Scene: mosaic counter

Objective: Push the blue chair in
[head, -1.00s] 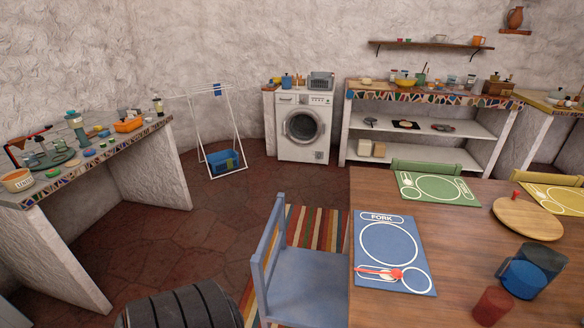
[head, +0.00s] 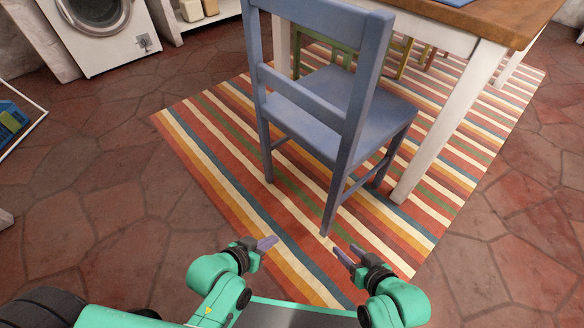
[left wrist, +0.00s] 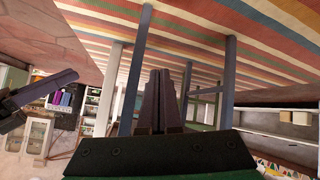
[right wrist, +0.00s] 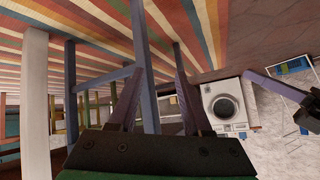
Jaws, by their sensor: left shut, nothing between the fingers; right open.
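The blue chair (head: 345,95) stands upright on the striped rug, its backrest toward me. Its seat is beside the wooden table (head: 490,18), close to a white table leg. My left gripper (head: 268,243) is shut and empty, low in front of the chair and apart from it. It also shows in the left wrist view (left wrist: 159,85), with blue chair legs beyond. My right gripper (head: 346,254) is open and empty, near the foot of a chair leg. In the right wrist view its fingers (right wrist: 155,85) are spread, with a blue chair leg showing between them.
The striped rug (head: 215,150) lies under the chair and table. A white table leg (head: 450,120) stands right of the chair. A washing machine (head: 98,30) stands at the back left.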

